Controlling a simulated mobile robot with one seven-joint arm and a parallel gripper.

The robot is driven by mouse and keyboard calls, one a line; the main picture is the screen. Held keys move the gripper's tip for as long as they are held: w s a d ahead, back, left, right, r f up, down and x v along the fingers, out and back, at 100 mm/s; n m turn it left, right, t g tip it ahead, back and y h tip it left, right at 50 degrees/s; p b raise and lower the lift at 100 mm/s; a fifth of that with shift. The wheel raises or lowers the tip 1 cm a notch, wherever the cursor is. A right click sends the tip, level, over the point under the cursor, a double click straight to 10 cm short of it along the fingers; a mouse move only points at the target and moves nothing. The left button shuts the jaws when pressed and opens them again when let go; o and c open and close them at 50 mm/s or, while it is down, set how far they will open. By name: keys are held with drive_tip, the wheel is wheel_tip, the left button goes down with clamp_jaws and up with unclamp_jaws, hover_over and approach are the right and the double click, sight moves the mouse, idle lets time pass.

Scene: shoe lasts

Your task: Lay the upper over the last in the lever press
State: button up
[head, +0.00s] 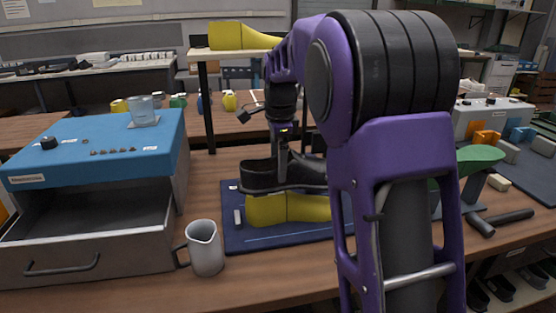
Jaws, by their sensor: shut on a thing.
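My gripper (283,160) points down and is shut on a black shoe upper (258,178). The upper is directly above a yellow last (290,208) that lies on a dark blue mat (240,241). I cannot tell whether the upper touches this last. To the right, a green last (482,158) sits on a grey post stand with dark bars (490,222) at its foot, which may be the lever press. My arm hides part of the green last and of the stand, and the right end of the upper and of the yellow last.
At left, a blue-topped unit (90,175) has its drawer (85,225) pulled open; a clear beaker (142,112) stands on top. A grey pitcher (205,248) stands near the mat's left corner. Another yellow last (230,36) lies on a raised shelf. Orange blocks (487,138) are at right.

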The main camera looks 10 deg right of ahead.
sight(278, 192)
drive_tip(key=shift+f+b, duration=0.55)
drive_tip(key=shift+f, duration=4.55)
drive_tip(key=shift+f, duration=0.6)
drive_tip(key=o, duration=1.1)
drive_tip(key=shift+r, duration=0.1)
wheel_tip(278, 192, up, 17)
drive_tip(key=s+p, duration=0.2)
drive_tip(key=p, duration=0.1)
drive_tip(key=shift+p, duration=0.3)
drive_tip(key=shift+r, duration=0.1)
